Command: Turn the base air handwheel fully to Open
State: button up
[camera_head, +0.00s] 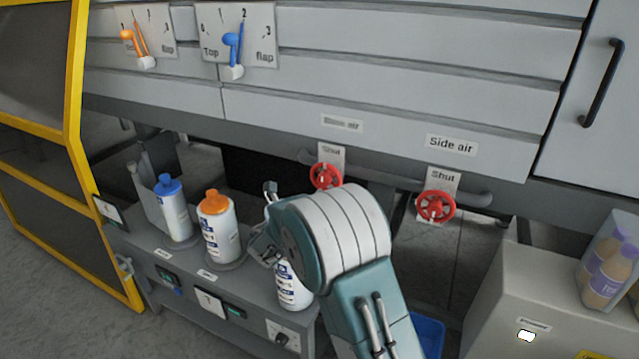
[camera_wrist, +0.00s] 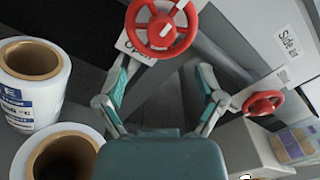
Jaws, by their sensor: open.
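The base air handwheel (camera_head: 325,175) is a red spoked wheel below the "Base air" label (camera_head: 342,124), on a plate with "Shut" above it. In the wrist view the red wheel (camera_wrist: 162,27) is at the top centre, with a white mark on it and its plate partly cut off. My gripper (camera_wrist: 165,82) is open and empty, its two fingers spread below the wheel and apart from it in that view. In the head view my arm hides most of the gripper, to the lower left of the wheel.
The side air handwheel (camera_head: 435,207) is similar, to the right. Bottles with blue (camera_head: 172,210) and orange (camera_head: 217,228) caps stand on a grey bench at left, with another partly behind my arm. A grey box (camera_head: 530,290) stands at right. A pipe runs behind the wheels.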

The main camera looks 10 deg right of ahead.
aim_at(322, 183)
jog(key=x, duration=0.7)
jog(key=shift+w+d, duration=0.1)
jog(key=shift+w, duration=0.1)
jog(key=c, duration=1.1)
